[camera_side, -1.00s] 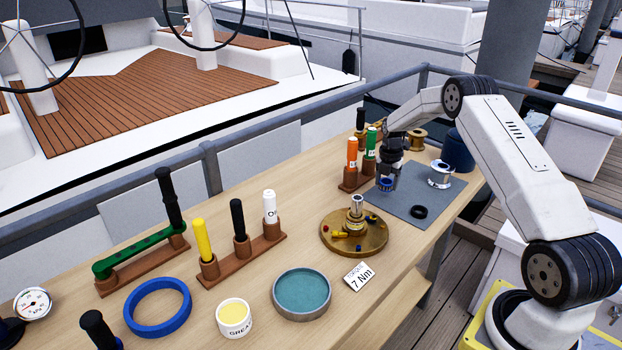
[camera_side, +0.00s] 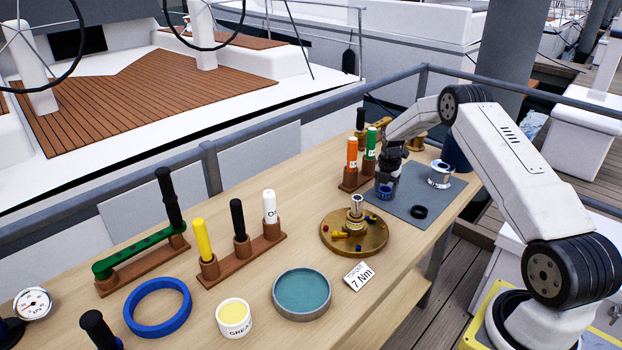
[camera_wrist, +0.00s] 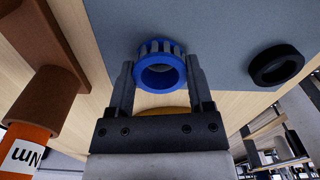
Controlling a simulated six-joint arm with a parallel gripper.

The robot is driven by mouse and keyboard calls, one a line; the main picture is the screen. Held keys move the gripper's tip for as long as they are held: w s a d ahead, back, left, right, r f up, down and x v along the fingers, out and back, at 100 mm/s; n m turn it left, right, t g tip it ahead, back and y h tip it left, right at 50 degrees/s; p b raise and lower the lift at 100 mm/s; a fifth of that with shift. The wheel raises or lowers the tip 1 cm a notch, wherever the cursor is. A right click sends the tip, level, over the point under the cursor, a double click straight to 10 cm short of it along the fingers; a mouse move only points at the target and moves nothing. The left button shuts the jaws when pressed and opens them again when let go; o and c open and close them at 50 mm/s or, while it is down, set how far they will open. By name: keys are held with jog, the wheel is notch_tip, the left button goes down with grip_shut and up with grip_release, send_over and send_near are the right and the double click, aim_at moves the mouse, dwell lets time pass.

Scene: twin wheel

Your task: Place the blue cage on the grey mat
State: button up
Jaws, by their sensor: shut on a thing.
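The blue cage (camera_wrist: 160,72) is a short blue ring with grey rollers around it. My gripper (camera_wrist: 160,85) is shut on it, one finger on each side, in the wrist view. In the side view my gripper (camera_side: 386,190) holds the blue cage (camera_side: 385,192) low over the left part of the grey mat (camera_side: 410,198). I cannot tell whether the cage touches the mat. The grey mat also shows behind the cage in the wrist view (camera_wrist: 225,40).
A black ring (camera_side: 419,212) and a silver spool-like part (camera_side: 440,174) are on the mat. A rack with orange and green handles (camera_side: 352,155) stands close to the left of my gripper. A brass disc (camera_side: 340,240) sits in front of the mat.

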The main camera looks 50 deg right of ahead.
jog(key=shift+f, duration=0.3)
dwell(0.5)
jog(key=o, duration=1.3)
jog(key=shift+r, duration=0.1)
jog(key=shift+r, duration=3.8)
jog(key=shift+a, duration=0.1)
